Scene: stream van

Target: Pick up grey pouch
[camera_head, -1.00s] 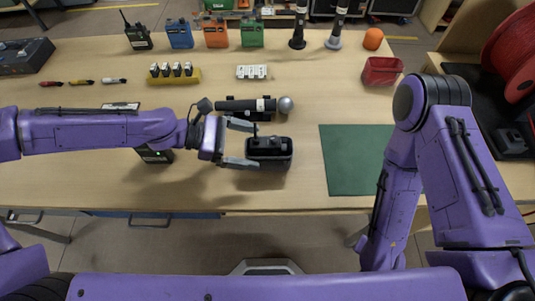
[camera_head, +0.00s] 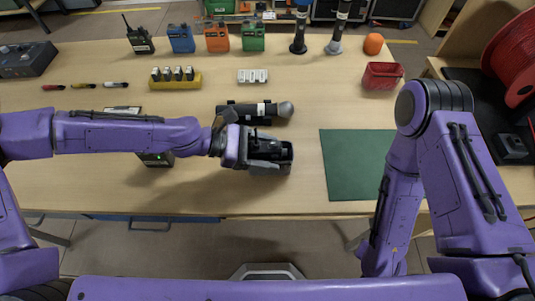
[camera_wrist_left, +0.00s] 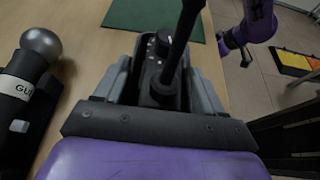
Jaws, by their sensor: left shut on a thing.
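The grey pouch (camera_head: 284,152) looks dark and stands open at the top near the front middle of the table. My left gripper (camera_head: 272,153) reaches it from the left and is shut on it, with one finger along each side. In the left wrist view the dark pouch (camera_wrist_left: 147,62) sits between the two grey fingers (camera_wrist_left: 160,85). A black device with a knob and a rod like an antenna shows in its opening. I cannot tell whether the pouch is touching the table. My right arm stands at the right; its gripper is out of view.
A black microphone (camera_head: 245,111) with a silver head lies just behind the pouch. A dark box with a green light (camera_head: 157,158) is under my left forearm. A green mat (camera_head: 355,165) lies to the right, with bare table between. A red bin (camera_head: 382,76) stands farther back.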

